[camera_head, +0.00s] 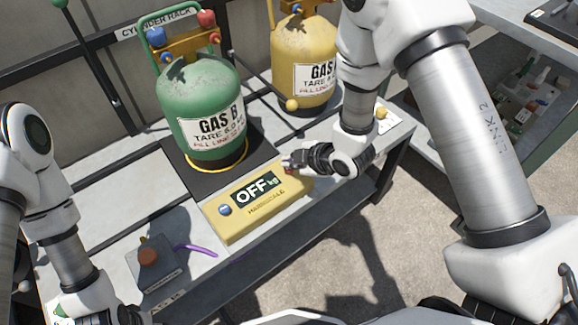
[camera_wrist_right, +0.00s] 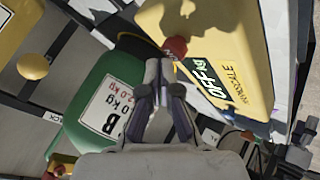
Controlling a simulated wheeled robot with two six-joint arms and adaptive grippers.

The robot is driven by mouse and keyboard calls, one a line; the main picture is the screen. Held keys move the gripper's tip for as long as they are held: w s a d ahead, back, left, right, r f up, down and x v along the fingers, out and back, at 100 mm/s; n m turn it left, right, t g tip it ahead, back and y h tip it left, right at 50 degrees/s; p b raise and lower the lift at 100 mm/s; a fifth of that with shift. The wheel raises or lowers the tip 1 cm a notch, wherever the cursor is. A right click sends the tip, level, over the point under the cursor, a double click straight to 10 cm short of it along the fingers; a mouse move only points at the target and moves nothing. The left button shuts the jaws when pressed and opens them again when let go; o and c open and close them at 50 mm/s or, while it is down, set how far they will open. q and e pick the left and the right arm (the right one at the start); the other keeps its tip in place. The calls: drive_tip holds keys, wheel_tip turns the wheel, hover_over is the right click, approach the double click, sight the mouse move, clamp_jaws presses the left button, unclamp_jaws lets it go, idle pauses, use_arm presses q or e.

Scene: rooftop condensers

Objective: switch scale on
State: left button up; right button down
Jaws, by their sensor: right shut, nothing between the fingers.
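The yellow scale (camera_head: 238,228) lies on the bench, its display (camera_head: 255,190) reading "OFF kg". A blue button (camera_head: 225,210) is left of the display. A red button (camera_head: 289,170) at its right end is partly hidden by my right gripper (camera_head: 287,161). In the right wrist view the red button (camera_wrist_right: 175,47) is right at the tips of my right gripper (camera_wrist_right: 163,66); I cannot tell whether they touch. The right gripper is shut and empty. My left gripper (camera_head: 120,315) is partly cut off at the lower left; its fingers are not clear.
The green "GAS B" cylinder (camera_head: 200,95) stands on the dark platform (camera_head: 262,152) behind the scale. The yellow gas cylinder (camera_head: 300,50) stands behind right. A grey box with an orange knob (camera_head: 148,256) and purple hose (camera_head: 195,248) sit front left.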

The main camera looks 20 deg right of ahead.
sight(290, 169)
drive_tip(key=shift+f+b, duration=0.4)
drive_tip(key=shift+f, duration=0.2)
idle(0.4)
idle(0.3)
drive_tip(key=shift+r+p, duration=0.9)
drive_tip(key=shift+r, duration=0.15)
wheel_tip(290, 169, up, 5)
drive_tip(key=p, duration=0.4)
drive_tip(key=shift+f, duration=0.1)
idle(0.4)
